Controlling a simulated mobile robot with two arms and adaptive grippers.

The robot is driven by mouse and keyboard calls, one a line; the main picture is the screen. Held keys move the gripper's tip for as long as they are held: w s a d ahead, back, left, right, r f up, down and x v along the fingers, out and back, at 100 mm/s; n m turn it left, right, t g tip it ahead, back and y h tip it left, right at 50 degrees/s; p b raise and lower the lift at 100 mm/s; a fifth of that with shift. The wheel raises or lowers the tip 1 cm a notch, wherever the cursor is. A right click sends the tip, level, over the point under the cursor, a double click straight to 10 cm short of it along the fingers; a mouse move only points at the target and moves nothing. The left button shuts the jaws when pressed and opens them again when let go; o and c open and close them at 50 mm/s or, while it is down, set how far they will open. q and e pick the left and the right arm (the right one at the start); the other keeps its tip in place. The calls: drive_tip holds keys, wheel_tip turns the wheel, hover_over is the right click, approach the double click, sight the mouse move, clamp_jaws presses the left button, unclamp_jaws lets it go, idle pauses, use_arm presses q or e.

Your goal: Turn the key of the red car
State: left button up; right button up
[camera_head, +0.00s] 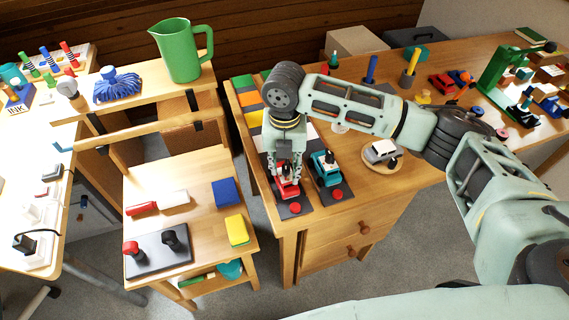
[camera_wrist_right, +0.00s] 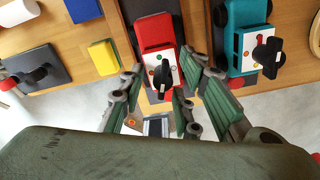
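The red car (camera_head: 290,190) sits on a dark base at the near end of the wooden desk; it also shows in the right wrist view (camera_wrist_right: 154,33). A black key (camera_wrist_right: 162,82) stands on its white panel, which has small coloured dots. My right gripper (camera_head: 287,166) is directly over the red car. In the right wrist view the gripper (camera_wrist_right: 164,72) is open, with fingers on either side of the panel and key. Whether any finger touches the key I cannot tell. My left gripper is not in view.
A teal car (camera_head: 325,164) with a similar black key (camera_wrist_right: 268,54) stands close beside the red car. A plate with a silver car (camera_head: 381,150) is to the right. A lower wooden stand (camera_head: 185,215) at left holds blocks and a dark switch board.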

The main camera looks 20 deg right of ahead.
drive_tip(key=shift+c, duration=0.5)
clamp_jaws()
drive_tip(key=shift+r+m+p, duration=0.2)
drive_tip(key=shift+m+p, duration=0.2)
drive_tip(key=shift+p, duration=0.4)
drive_tip(key=m+p, duration=1)
drive_tip(key=p, duration=0.2)
drive_tip(key=shift+w+d+p, duration=0.1)
drive_tip(key=shift+p, duration=0.25)
drive_tip(key=m+p, duration=0.4)
drive_tip(key=m, duration=0.1)
drive_tip(key=shift+m, duration=0.3)
drive_tip(key=shift+d+f+m+p, duration=0.15)
drive_tip(key=shift+m+p, duration=1.15)
drive_tip(key=shift+m, duration=0.4)
drive_tip(key=shift+w, duration=0.1)
